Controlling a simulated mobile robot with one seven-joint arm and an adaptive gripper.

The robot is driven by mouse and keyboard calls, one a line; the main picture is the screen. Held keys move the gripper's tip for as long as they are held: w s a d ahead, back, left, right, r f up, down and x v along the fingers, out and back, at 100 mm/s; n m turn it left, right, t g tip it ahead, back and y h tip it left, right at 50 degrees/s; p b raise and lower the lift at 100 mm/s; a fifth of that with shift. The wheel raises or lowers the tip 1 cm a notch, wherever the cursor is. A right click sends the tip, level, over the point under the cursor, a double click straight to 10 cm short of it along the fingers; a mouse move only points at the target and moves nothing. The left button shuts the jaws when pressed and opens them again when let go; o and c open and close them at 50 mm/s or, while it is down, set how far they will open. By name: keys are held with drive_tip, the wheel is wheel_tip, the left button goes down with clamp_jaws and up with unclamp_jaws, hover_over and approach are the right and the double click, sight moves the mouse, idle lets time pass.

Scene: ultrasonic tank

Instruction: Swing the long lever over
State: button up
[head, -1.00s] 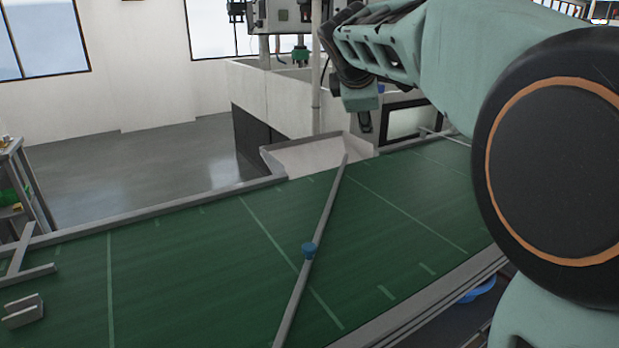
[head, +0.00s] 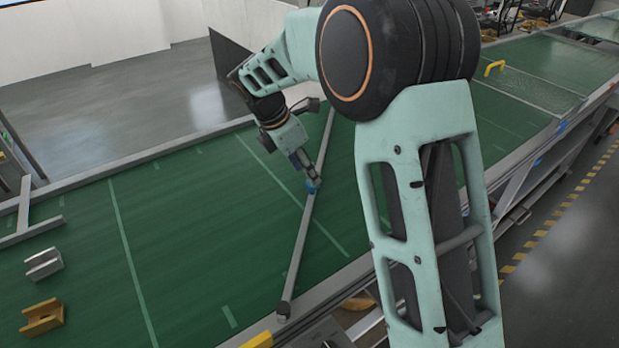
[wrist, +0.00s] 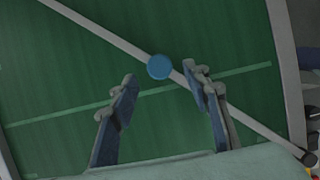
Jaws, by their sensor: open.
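The long grey lever (head: 303,232) lies slantwise across the green surface, from a pivot at the near edge toward the far side. A blue knob (head: 313,187) stands partway along it. My gripper (head: 311,179) is right at the knob in the head view, which partly hides the knob. In the wrist view the lever (wrist: 112,36) runs diagonally, and the round blue knob (wrist: 159,67) shows just beyond the fingertips, between their lines. My gripper (wrist: 163,82) is open there, with nothing between its fingers. Whether a finger touches the knob or lever I cannot tell.
The green surface (head: 180,240) is mostly clear left of the lever. A grey block (head: 43,264) and a yellow block (head: 42,317) lie at the left. A grey rail (head: 90,178) borders the far edge. A yellow handle (head: 495,67) stands at the right.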

drive_tip(key=shift+x, duration=2.3)
drive_tip(key=shift+c, duration=0.2)
clamp_jaws()
